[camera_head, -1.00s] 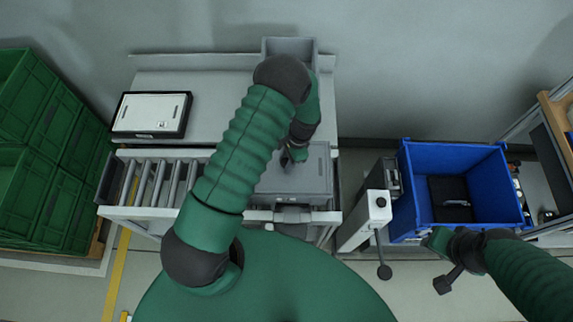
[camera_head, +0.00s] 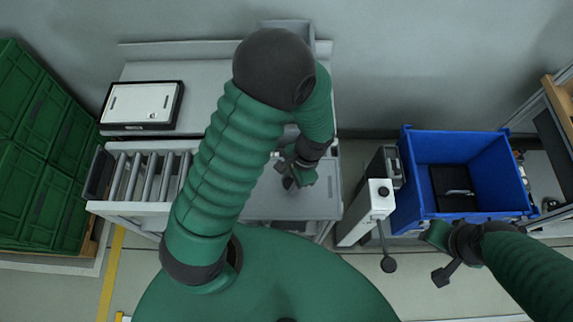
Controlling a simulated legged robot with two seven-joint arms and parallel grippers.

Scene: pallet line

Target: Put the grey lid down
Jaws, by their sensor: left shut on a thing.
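My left gripper (camera_head: 288,182) is shut on the grey lid (camera_head: 300,203), a flat grey panel in the middle of the head view. My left arm crosses the picture and hides the lid's left part. The lid lies level in the picture, over the work table's front right area; I cannot tell how far it is above what lies under it. My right gripper (camera_head: 440,256) is in front of the blue crate (camera_head: 473,216), at its near edge, and looks empty.
A white panel in a black frame (camera_head: 142,103) lies on the grey table (camera_head: 190,75) beside the rollers (camera_head: 148,178). A grey bin (camera_head: 290,27) stands at the back. Green crates (camera_head: 35,150) are stacked at left. A black item (camera_head: 452,185) lies in the blue crate.

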